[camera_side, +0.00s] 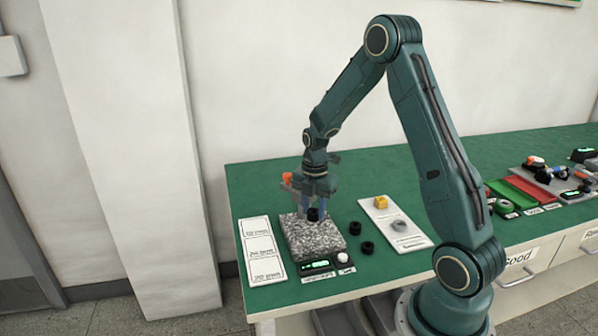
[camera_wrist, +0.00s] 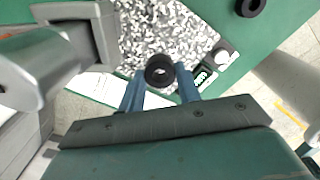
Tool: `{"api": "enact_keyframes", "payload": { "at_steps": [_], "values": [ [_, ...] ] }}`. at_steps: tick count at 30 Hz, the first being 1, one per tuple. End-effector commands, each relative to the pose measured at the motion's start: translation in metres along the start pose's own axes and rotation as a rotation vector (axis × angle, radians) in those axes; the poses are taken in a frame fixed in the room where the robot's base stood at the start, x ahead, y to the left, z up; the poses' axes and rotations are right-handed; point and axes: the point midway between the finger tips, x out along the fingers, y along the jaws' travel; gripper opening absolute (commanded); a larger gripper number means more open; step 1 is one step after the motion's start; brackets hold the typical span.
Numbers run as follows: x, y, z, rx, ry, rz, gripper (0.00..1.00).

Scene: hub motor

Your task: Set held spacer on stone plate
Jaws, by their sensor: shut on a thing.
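My gripper (camera_side: 315,209) is shut on a black ring-shaped spacer (camera_side: 313,215), over the speckled grey stone plate (camera_side: 313,240). In the wrist view the two blue fingers sit either side of the spacer (camera_wrist: 159,71), with the stone plate (camera_wrist: 150,25) behind it. The spacer's hole shows there. I cannot tell whether the spacer touches the plate or hangs just above it.
Two more black spacers (camera_side: 355,228) (camera_side: 367,248) lie on the green mat right of the plate. A device with a green display (camera_side: 318,265) and white knob is at the plate's front. A white labelled card (camera_side: 262,250) lies left; a white tray (camera_side: 410,238) holds a yellow part and a grey part at right.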

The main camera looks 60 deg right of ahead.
Motion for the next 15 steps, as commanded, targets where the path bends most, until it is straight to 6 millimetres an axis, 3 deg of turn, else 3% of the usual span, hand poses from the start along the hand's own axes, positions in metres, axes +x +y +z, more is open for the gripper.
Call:
{"api": "enact_keyframes", "payload": {
  "at_steps": [15],
  "values": [
    [0.033, 0.000, 0.000, 0.000, 0.001, -0.002, 0.11]
  ]
}}
